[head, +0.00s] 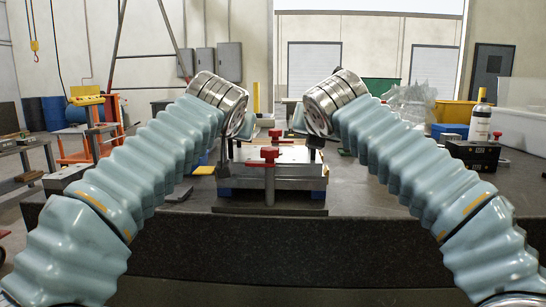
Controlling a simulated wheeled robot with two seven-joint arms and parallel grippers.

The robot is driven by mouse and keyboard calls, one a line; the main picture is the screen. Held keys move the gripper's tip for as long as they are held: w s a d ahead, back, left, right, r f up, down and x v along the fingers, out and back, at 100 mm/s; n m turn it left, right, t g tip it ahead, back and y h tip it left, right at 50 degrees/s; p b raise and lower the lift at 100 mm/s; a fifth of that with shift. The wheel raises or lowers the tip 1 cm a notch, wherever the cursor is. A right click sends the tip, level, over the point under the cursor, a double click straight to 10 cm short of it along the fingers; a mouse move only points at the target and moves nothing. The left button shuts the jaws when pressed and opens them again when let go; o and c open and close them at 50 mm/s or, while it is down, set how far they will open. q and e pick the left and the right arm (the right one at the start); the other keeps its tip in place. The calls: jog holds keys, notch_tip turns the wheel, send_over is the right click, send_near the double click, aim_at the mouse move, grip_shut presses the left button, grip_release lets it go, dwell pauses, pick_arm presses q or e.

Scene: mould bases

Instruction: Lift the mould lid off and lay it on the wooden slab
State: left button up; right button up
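The mould (308,183) stands on the dark worktop in the middle of the head view, a squat grey metal block on a dark base plate. Its pale lid (290,153) lies flat on top. I cannot make out the wooden slab.
A black box (473,154) with a bottle (480,122) stands on the worktop at right. A small box (67,178) sits at the left. The worktop (365,190) between the mould and my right arm is bare. Dark flat pieces lie left of the mould.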

pick_arm(q)
grip_shut()
pick_arm(e)
grip_shut()
pick_arm(q)
jog(key=shift+r, duration=0.1)
pick_arm(e)
jog(key=shift+r, duration=0.1)
dwell(0.7)
